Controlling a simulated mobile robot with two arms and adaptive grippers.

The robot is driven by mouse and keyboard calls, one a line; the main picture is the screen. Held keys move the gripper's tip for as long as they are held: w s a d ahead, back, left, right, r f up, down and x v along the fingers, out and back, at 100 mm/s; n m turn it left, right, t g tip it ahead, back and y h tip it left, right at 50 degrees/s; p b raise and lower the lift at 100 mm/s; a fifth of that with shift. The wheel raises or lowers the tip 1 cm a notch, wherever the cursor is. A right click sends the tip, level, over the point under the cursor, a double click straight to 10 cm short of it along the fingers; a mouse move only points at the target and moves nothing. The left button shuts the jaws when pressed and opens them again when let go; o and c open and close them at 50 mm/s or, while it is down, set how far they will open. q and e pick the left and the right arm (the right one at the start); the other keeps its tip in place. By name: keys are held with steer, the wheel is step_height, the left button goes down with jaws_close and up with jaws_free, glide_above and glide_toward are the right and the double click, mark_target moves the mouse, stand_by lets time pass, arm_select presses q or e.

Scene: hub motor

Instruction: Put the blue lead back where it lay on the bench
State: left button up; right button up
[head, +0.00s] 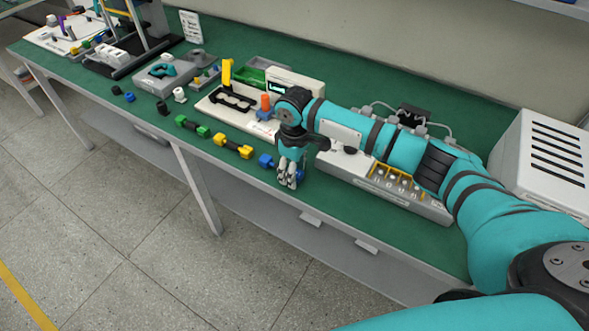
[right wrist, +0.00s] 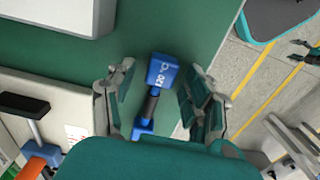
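The blue lead (right wrist: 161,71) is a dumbbell-shaped piece with blue blocky ends, a dark middle and a white "120" mark. In the right wrist view it shows between the fingers of my right gripper (right wrist: 160,72), with green bench top on both sides. In the head view one blue end (head: 266,161) shows just left of my right gripper (head: 287,178), which points down near the bench's front edge. The fingers are open, with gaps to the lead. The lead seems to lie on the green bench (head: 335,205).
A yellow dumbbell (head: 233,146) and a green one (head: 193,126) lie in line to the left. A white fixture (head: 240,104) with an orange-topped part (head: 265,103) stands behind. A grey unit with yellow parts (head: 390,185) is to the right. The front strip at right is clear.

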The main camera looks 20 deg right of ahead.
step_height(320, 180, up, 12)
steer(key=shift+r, duration=0.15)
stand_by(0.5)
